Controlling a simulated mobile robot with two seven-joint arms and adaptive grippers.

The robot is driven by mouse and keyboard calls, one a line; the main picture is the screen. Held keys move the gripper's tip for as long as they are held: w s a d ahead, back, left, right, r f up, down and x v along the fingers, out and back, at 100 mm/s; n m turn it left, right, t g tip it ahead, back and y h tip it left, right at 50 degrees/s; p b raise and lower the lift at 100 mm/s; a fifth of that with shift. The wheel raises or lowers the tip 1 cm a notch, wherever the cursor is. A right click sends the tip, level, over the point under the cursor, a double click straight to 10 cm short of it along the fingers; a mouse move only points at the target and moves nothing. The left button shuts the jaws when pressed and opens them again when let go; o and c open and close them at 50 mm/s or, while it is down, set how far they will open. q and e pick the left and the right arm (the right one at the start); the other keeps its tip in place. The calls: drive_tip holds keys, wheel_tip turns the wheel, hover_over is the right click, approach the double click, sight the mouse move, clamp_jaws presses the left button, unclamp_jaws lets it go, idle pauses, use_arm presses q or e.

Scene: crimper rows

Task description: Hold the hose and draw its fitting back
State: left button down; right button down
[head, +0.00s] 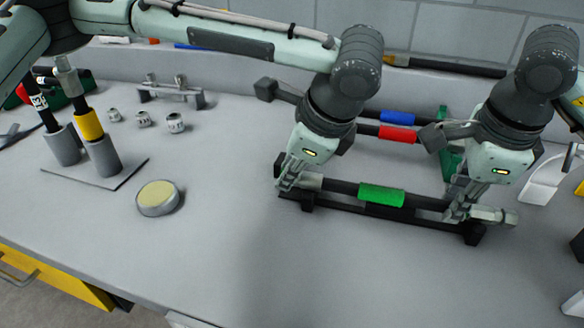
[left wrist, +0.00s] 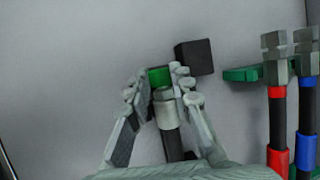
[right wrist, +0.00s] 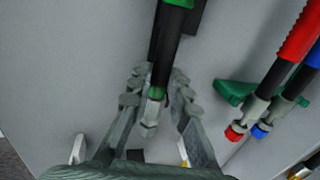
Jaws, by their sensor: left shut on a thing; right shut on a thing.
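A black hose with a green sleeve (head: 382,195) lies along the front rack (head: 345,208). My left gripper (head: 288,182) is shut on the hose's left end. In the left wrist view a grey metal end piece (left wrist: 167,112) sits between its fingers, with a green part (left wrist: 160,76) beyond it. My right gripper (head: 458,208) is shut at the hose's right end. A grey metal fitting (head: 495,215) sticks out to its right. In the right wrist view the fitting (right wrist: 151,112) and a green ring (right wrist: 157,92) lie between the fingers. The exact contact is partly hidden.
Hoses with a red sleeve (head: 397,133) and a blue sleeve (head: 397,117) lie behind. To the left are a round tin (head: 158,198), several small metal fittings (head: 175,122) and grey cylinders (head: 103,157) on a plate. The table in front of the rack is clear.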

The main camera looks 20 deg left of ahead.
use_arm(q)
drive_tip(key=shift+a, duration=1.3)
use_arm(e)
drive_tip(key=shift+d, duration=0.1)
use_arm(q)
drive_tip(key=c, duration=1.3)
unclamp_jaws()
drive_tip(key=shift+o, duration=0.2)
drive_tip(key=shift+d, duration=0.1)
drive_tip(key=v, duration=1.2)
use_arm(e)
drive_tip(key=c, duration=1.3)
unclamp_jaws()
drive_tip(key=shift+c, duration=0.2)
